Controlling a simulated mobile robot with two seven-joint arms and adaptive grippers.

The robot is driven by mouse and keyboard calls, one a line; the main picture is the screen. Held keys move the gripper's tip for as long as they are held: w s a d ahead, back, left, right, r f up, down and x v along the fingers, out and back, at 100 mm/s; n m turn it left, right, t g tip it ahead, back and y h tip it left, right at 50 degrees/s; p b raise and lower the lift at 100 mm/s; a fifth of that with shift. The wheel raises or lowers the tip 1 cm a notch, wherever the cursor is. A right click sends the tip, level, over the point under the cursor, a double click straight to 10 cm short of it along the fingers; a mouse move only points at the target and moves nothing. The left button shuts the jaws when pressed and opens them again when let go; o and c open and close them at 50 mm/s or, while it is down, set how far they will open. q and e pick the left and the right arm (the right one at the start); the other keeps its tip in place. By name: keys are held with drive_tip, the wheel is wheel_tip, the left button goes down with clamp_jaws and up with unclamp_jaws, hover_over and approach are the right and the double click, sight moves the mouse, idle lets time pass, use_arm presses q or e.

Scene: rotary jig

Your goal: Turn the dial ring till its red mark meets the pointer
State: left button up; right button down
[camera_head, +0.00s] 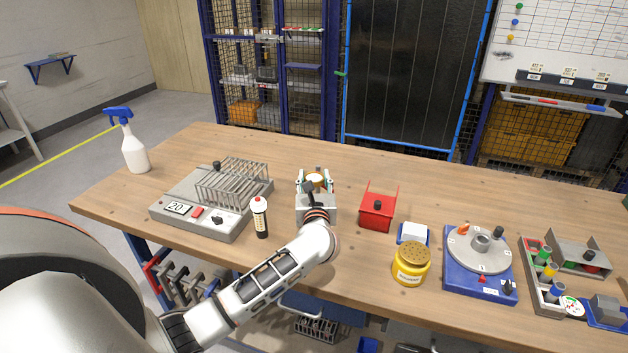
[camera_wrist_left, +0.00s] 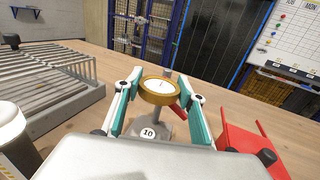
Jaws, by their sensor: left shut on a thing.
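The dial ring (camera_wrist_left: 159,98) is a gold-brown ring around a white face, on a grey post (camera_wrist_left: 172,124) above a base labelled 10 (camera_wrist_left: 148,133). A small red mark shows on the face; I cannot clearly make out the pointer. A red piece shows beside the post, partly hidden by a finger. My left gripper (camera_wrist_left: 159,88) is shut on the ring, one teal-padded finger on each side. In the head view the ring (camera_head: 315,179) shows between the fingers of my left gripper (camera_head: 315,183), and the wrist hides the stand. My right gripper is out of view.
A tube rack on a grey heater (camera_head: 185,220) and a white-capped bottle (camera_head: 259,218) stand left. A red bin (camera_head: 378,212), yellow jar (camera_head: 411,264) and blue-based turntable (camera_head: 458,286) stand right. A spray bottle (camera_head: 135,152) stands far left. The bench behind the ring is clear.

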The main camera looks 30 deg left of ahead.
use_arm(q)
drive_tip(key=shift+n+g+y, duration=0.3)
drive_tip(key=o, duration=1.1)
drive_tip(key=shift+v, duration=6)
